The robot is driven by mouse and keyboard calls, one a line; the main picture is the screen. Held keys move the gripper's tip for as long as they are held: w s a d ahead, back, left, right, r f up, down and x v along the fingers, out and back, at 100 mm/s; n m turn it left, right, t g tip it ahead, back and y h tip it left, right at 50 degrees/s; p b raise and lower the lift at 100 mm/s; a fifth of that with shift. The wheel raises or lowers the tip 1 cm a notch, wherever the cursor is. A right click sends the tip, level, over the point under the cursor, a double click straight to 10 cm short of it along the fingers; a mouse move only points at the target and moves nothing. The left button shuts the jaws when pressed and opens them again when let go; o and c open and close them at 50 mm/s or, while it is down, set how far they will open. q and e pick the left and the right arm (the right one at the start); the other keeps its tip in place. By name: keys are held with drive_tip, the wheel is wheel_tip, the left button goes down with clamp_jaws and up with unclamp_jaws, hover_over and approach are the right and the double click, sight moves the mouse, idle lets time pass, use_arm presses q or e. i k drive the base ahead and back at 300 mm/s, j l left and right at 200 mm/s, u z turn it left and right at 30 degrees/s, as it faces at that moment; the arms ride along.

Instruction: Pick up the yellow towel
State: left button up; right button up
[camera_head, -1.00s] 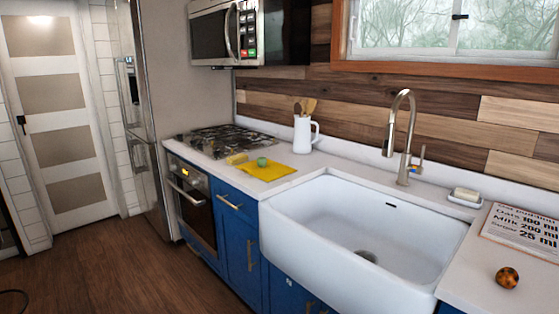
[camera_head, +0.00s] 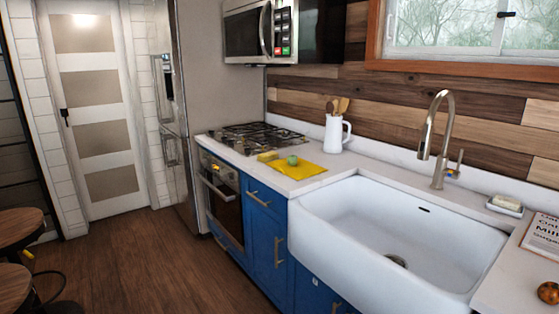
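The yellow towel (camera_head: 305,172) lies flat on the white counter, between the stove and the sink. A small green round thing (camera_head: 292,160) rests on the towel. A pale yellow block (camera_head: 268,156) sits at the towel's left corner, by the stove; I cannot tell if it touches the towel. Neither of my grippers shows in the head view.
A white pitcher (camera_head: 334,132) with wooden utensils stands behind the towel. The gas stove (camera_head: 250,137) is to the left, the white sink (camera_head: 400,225) with its faucet (camera_head: 437,140) to the right. Round stools (camera_head: 20,228) stand at the lower left. The wooden floor (camera_head: 150,262) before the cabinets is open.

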sight(271, 155)
drive_tip(key=u, duration=0.95)
drive_tip(key=i+j, duration=0.1)
drive_tip(key=i, duration=4.15)
drive_tip(key=i+j+z, duration=0.1)
drive_tip(key=z, duration=0.25)
drive_tip(key=i+j+z, duration=0.1)
drive_tip(key=z, duration=0.3)
drive_tip(key=i+j+z, duration=0.15)
drive_tip(key=z, duration=1.8)
